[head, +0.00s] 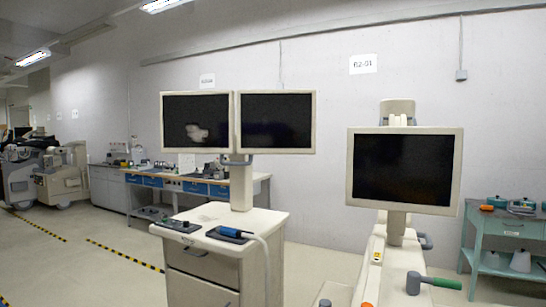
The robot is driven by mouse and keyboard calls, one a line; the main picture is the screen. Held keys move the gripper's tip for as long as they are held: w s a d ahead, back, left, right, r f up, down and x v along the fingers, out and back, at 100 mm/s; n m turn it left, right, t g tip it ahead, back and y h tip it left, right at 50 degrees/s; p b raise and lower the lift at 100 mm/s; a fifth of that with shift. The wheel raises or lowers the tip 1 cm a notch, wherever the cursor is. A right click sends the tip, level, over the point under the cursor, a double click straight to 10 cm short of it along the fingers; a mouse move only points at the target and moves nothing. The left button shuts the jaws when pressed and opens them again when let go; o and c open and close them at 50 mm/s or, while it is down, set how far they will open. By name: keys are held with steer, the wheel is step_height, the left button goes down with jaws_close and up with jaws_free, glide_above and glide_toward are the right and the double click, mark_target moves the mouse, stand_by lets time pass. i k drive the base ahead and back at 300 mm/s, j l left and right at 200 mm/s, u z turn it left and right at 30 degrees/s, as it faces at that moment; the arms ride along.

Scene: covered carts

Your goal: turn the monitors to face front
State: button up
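Two dark-screened monitors with pale frames, the left monitor (196,121) and the middle monitor (276,122), sit side by side on one post above a white cart (200,260). Their screens show to me, with the left one turned slightly inward. A third monitor (404,168) stands on its own post above a second cart (345,294) at the right, and its screen also shows to me. A blue handle is just visible below the paired monitors. My gripper is not in view.
A blue-handled tool (235,232) and a dark tray lie on the left cart. A green-handled tool (430,282) is on the right cart. A workbench (200,183) and a teal table (510,229) stand by the wall. Open floor (70,265) lies at the left.

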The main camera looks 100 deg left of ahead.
mark_target(279, 122)
steer(key=u, duration=2)
steer(key=i+j+u, duration=0.2)
steer(key=u, duration=0.15)
steer(key=i+j+u, duration=0.15)
steer(key=i+u, duration=0.55)
steer(key=i, duration=0.15)
